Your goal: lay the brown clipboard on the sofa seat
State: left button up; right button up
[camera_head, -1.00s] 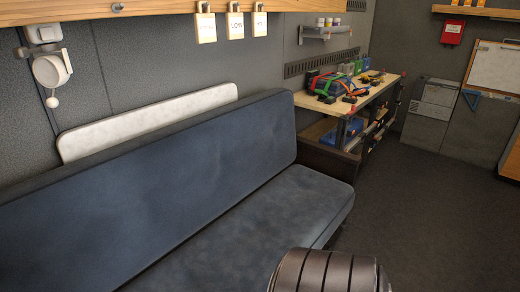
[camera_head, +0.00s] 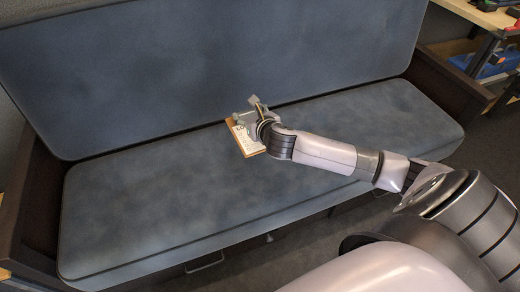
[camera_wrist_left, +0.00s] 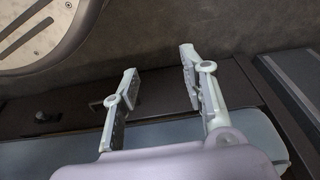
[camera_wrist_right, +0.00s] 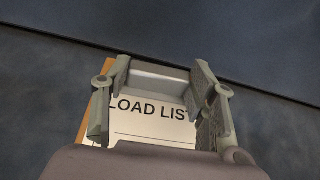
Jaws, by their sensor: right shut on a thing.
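The brown clipboard (camera_head: 243,139) is at the middle of the sofa seat (camera_head: 150,215), close to the backrest. It bears a white sheet that reads "LOAD LIST" in the right wrist view (camera_wrist_right: 150,127). My right gripper (camera_head: 258,110) is shut on the clipboard at its metal clip; its fingers (camera_wrist_right: 160,80) stand on either side of the clip. The hand hides part of the board. I cannot tell whether the board touches the seat. My left gripper (camera_wrist_left: 158,70) is open and empty in the left wrist view; the head view does not show it.
The blue backrest (camera_head: 210,60) rises behind the seat, and dark wooden arms (camera_head: 455,90) close both ends. The seat is bare on both sides of the clipboard. A workbench with a blue box (camera_head: 495,65) stands at the upper right.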

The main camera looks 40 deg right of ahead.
aim_at(256, 114)
jog(key=d, duration=0.1)
jog(key=w+d+f, duration=0.1)
jog(key=d+b, duration=0.1)
jog(key=shift+w+f+m, duration=0.2)
jog(key=shift+w+m, duration=0.05)
jog(key=shift+m, duration=0.05)
jog(key=shift+w+d+f+h+b, duration=0.1)
jog(key=shift+d+f+h+b, duration=0.2)
jog(key=shift+f, duration=0.35)
pick_arm(q)
notch_tip(256, 114, up, 14)
jog(key=r+t+b, duration=0.1)
jog(key=b, duration=0.4)
pick_arm(e)
notch_tip(256, 114, down, 14)
jog(key=shift+a+b, duration=0.15)
jog(key=shift+b, duration=0.25)
jog(key=shift+f, duration=0.8)
notch_tip(256, 114, down, 3)
jog(key=shift+b, duration=1.05)
pick_arm(q)
jog(key=w+d+r+t+h, duration=0.1)
jog(key=w+d+r+t, duration=0.1)
jog(key=w, duration=0.3)
jog(key=w+d+r+t, duration=0.1)
jog(key=w+r+t, duration=0.1)
jog(key=w+t, duration=0.3)
jog(key=shift+w+d+h, duration=0.35)
jog(key=shift+w+h, duration=0.05)
jog(key=shift+w, duration=0.4)
